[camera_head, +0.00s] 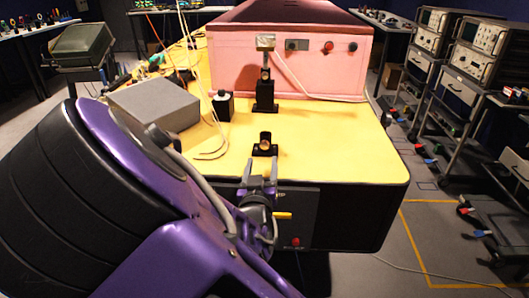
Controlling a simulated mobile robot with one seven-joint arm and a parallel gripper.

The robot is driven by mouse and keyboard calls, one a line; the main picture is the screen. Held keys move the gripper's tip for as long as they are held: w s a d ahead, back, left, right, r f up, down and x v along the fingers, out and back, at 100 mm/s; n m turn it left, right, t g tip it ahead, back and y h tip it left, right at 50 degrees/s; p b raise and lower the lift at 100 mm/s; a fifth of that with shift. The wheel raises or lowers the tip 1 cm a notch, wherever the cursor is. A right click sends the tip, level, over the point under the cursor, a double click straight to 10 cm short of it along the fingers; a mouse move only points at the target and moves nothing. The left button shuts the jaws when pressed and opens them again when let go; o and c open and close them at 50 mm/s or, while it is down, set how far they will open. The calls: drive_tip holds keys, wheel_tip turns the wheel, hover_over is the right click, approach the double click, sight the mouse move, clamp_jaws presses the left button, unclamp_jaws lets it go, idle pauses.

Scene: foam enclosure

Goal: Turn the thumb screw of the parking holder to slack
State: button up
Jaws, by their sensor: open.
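A small black holder (265,151) with a brass-coloured round part (265,138) stands near the front edge of the yellow tabletop. A taller black post holder (266,96) with a brass knob low on its post and a pale block on top stands behind it, before the pink enclosure. I cannot tell for certain which one is the parking holder. My gripper (262,164) is at the table's front edge, just in front of the small holder. Its two fingers are apart and point towards it, with nothing seen between them. Whether they touch the holder I cannot tell.
A grey box (155,105) and a small black block with a white top (223,104) are on the left of the tabletop. The pink enclosure (288,62) fills the back. Loose cables lie at left. The tabletop's right side (345,145) is clear.

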sight(264, 146)
drive_tip(key=w, duration=0.6)
drive_tip(key=shift+w+d, duration=0.1)
drive_tip(key=shift+w, duration=0.15)
clamp_jaws()
